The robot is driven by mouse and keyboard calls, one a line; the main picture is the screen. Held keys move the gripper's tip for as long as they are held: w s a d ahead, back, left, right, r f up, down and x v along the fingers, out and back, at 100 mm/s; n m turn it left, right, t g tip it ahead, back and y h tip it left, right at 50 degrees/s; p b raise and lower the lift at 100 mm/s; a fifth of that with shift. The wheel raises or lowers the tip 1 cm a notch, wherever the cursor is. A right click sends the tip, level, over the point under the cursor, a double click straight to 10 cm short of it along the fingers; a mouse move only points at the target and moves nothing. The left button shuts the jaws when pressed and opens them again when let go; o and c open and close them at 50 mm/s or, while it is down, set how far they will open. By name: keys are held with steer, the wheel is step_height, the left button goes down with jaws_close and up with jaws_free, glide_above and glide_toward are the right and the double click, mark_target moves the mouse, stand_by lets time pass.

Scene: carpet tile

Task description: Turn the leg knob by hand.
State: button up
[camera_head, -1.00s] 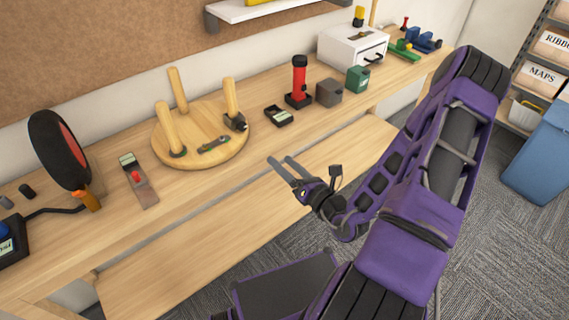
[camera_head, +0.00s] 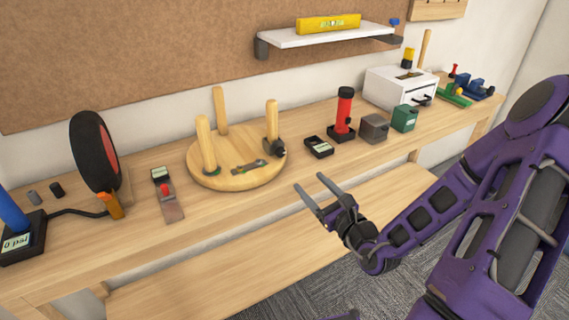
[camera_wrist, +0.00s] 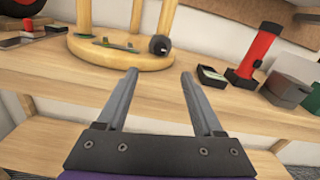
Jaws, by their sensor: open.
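A round wooden stool top (camera_head: 235,178) lies upside down on the workbench, with three wooden legs pointing up. A dark knob (camera_head: 276,147) sits at the foot of the right leg (camera_head: 271,118); it also shows in the wrist view (camera_wrist: 160,45). A wrench (camera_head: 249,167) lies on the stool top. My gripper (camera_head: 311,190) is open and empty in front of the bench edge, to the right of and nearer than the stool. In the wrist view its two fingers (camera_wrist: 158,77) point toward the stool, apart from the knob.
A black device (camera_head: 318,147) and a red flashlight (camera_head: 344,115) stand right of the stool, with grey (camera_head: 374,128) and green (camera_head: 404,118) blocks beyond. A gauge with a red button (camera_head: 166,195) lies to its left. A lower shelf (camera_head: 250,262) runs below the bench.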

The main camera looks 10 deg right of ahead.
mark_target(281, 153)
steer(key=b+x, duration=0.1)
steer(key=x, duration=1.3)
jaws_close()
